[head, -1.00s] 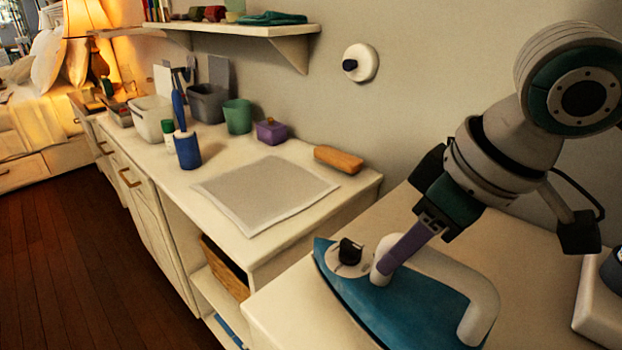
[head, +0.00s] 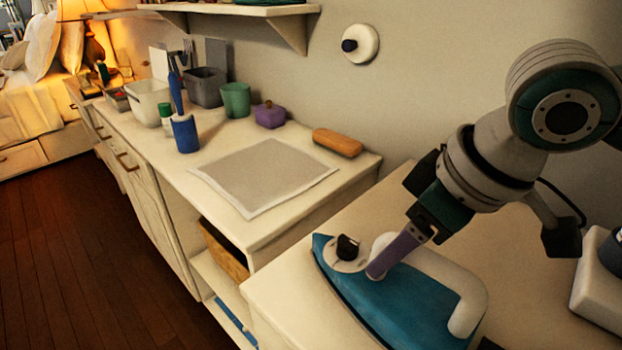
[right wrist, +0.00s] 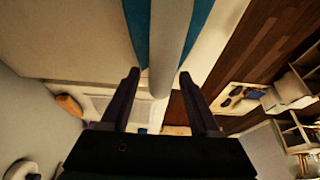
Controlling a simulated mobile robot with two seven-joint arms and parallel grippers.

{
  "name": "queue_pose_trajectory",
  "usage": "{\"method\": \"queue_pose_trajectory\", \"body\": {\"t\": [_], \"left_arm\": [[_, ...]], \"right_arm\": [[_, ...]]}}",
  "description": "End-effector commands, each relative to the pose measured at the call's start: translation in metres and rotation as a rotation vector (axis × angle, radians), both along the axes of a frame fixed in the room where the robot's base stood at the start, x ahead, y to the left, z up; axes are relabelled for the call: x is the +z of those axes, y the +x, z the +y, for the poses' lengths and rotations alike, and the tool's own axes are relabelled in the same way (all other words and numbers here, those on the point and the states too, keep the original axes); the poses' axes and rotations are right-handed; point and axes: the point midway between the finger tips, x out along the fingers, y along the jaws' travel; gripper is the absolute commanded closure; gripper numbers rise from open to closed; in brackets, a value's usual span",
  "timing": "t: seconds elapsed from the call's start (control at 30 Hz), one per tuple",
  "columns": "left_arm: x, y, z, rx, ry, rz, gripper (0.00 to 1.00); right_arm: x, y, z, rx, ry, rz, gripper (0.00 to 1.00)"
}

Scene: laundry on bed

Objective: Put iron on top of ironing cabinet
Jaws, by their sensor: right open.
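A blue iron (head: 398,302) with a pale handle (head: 445,280) and a black knob sits on a cream top (head: 268,285) at the lower right of the head view. My right gripper (head: 376,272) is at the front part of the handle, its purple fingers pointing down. In the right wrist view the fingers (right wrist: 159,78) are apart, with the handle (right wrist: 170,40) running between them. I cannot tell whether they touch it. A cream cabinet (head: 245,225) with a grey pad (head: 265,175) on top stands to the left. My left gripper is not in view.
An orange-brown block (head: 338,143), a purple box (head: 270,116), a green cup (head: 236,100), a blue holder (head: 185,134) and grey and white bins stand on the cabinet behind the pad. The pad is bare. A white device (head: 600,280) lies at the right edge.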

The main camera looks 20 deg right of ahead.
Motion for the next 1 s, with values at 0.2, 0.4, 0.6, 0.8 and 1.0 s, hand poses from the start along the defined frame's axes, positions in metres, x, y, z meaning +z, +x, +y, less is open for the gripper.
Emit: {"method": "queue_pose_trajectory", "body": {"t": [0.2,0.4,0.6,0.8,1.0], "left_arm": [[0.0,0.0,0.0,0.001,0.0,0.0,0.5],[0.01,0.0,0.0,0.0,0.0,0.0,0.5],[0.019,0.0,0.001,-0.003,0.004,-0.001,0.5],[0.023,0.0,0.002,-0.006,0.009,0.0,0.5],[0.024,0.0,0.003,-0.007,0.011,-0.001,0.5]], "right_arm": [[0.004,0.0,0.0,0.001,-0.001,-0.001,0.38],[0.035,-0.011,-0.006,0.002,-0.003,-0.002,0.38],[0.078,-0.027,-0.012,0.001,-0.003,-0.002,0.38],[0.106,-0.038,-0.017,-0.001,-0.001,-0.002,0.38],[0.104,-0.047,-0.001,0.039,0.017,-0.008,0.38]]}}
